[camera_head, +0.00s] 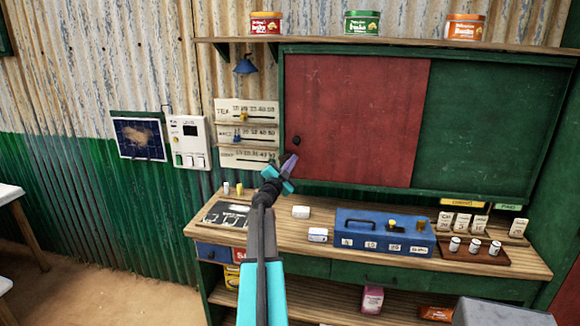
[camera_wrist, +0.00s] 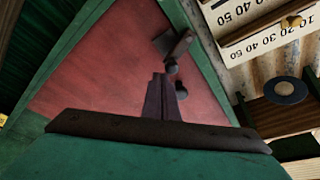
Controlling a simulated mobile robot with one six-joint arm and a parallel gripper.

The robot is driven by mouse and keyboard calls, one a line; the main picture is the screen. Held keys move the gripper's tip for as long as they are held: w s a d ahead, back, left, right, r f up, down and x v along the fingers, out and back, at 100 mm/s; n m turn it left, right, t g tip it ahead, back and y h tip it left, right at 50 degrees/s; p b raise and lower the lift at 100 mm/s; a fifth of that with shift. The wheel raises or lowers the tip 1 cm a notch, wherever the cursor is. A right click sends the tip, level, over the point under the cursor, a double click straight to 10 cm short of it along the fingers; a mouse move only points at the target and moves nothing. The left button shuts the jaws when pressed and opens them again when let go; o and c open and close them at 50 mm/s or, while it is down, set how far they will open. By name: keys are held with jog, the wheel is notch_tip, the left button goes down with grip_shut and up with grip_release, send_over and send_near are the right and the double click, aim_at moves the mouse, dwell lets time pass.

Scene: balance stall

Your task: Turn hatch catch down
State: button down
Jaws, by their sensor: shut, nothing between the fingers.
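The hatch has a red panel (camera_head: 360,115) in a dark green frame, and the panel also shows in the wrist view (camera_wrist: 110,65). A dark catch (camera_wrist: 181,46) sits at the panel's edge by the frame in the wrist view, set at a slant. A small round dark knob (camera_wrist: 172,68) is beside it. In the head view a dark round knob (camera_head: 296,140) shows near the panel's left edge; I cannot make out the catch there. My gripper (camera_head: 291,160) is shut and empty, just below that knob. In the wrist view its fingertips (camera_wrist: 162,78) are close to the catch; contact cannot be told.
Scale boards (camera_head: 246,112) hang left of the hatch. Below, the wooden counter (camera_head: 275,232) holds a blue box (camera_head: 385,236), small white blocks and a tray with white cylinders. Tins (camera_head: 362,22) stand on the shelf above.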

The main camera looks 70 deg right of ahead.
jog(key=shift+r, duration=0.15)
jog(key=shift+s+r+p, duration=0.95)
jog(key=shift+r+p, duration=0.55)
jog(key=shift+r, duration=0.3)
jog(key=f+b+v, duration=0.1)
jog(key=b+v, duration=0.2)
jog(key=v, duration=0.6)
jog(key=shift+s+a, duration=0.3)
jog(key=shift+s, duration=0.1)
